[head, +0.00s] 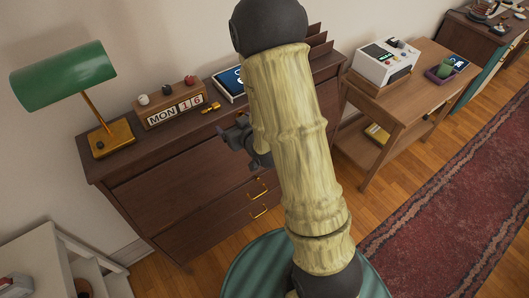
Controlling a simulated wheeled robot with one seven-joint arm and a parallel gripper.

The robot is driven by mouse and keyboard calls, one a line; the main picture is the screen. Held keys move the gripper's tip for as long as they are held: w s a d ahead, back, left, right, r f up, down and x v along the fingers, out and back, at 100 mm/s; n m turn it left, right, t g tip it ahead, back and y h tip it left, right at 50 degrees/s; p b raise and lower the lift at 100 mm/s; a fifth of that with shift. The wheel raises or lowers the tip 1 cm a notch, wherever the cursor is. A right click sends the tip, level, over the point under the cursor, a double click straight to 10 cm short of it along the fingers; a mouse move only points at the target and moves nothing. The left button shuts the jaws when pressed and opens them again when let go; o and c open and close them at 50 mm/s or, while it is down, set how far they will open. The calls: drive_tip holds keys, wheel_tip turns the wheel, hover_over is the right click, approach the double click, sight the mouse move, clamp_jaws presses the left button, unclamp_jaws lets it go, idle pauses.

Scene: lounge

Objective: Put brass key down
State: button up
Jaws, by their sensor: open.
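A small brass-coloured object, which looks like the brass key (210,107), lies on top of the dark wooden dresser (185,141), just right of the calendar block. My gripper (226,131) is open over the front edge of the dresser, a little in front of and to the right of the key. The key appears apart from the jaws. The fingers are small and dark here, and my arm covers part of the dresser top and drawers.
A green lamp (64,76) with a brass base and a MON 16 calendar block (174,105) stand left of the key. A blue-and-white box (229,83) lies behind. A side table (418,83) bears a white device (386,62). A round green top (250,262) is below my arm.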

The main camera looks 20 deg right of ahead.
drive_tip(key=s+d+r+m+g+h, duration=0.1)
drive_tip(key=s+d+r+g, duration=0.1)
drive_tip(key=s+g, duration=0.3)
drive_tip(key=s+d+r+m+g+h, duration=0.1)
drive_tip(key=s+r+g, duration=0.2)
drive_tip(key=s, duration=1)
drive_tip(key=shift+d+m+g+h, duration=0.3)
drive_tip(key=shift+d+g+h, duration=0.1)
drive_tip(key=shift+g, duration=0.8)
